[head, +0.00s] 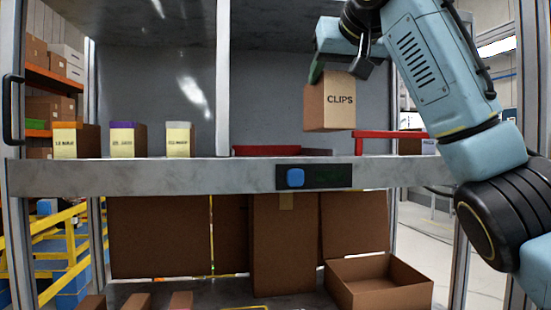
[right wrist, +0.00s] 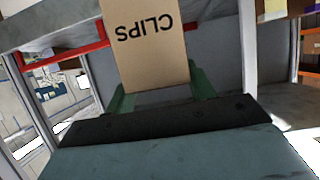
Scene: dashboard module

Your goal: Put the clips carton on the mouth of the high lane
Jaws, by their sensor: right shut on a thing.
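The clips carton (head: 329,105) is a brown box marked CLIPS, hanging upright in the air above the grey shelf edge. My right gripper (head: 342,66) is shut on its upper part from above, with a green finger at its left side. In the right wrist view the carton (right wrist: 148,45) sits between two green fingers, its lettering upside down. A red-edged piece (head: 282,151) lies on the shelf below and left of the carton. A red rail (head: 388,134) runs to the right. I cannot tell which marks the high lane's mouth. My left gripper is out of view.
Three small labelled boxes (head: 122,140) stand on the left of the shelf. A grey upright (head: 223,75) divides the bay. A blue button (head: 296,178) is on the shelf's front edge (head: 150,178). An open brown box (head: 379,288) stands below.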

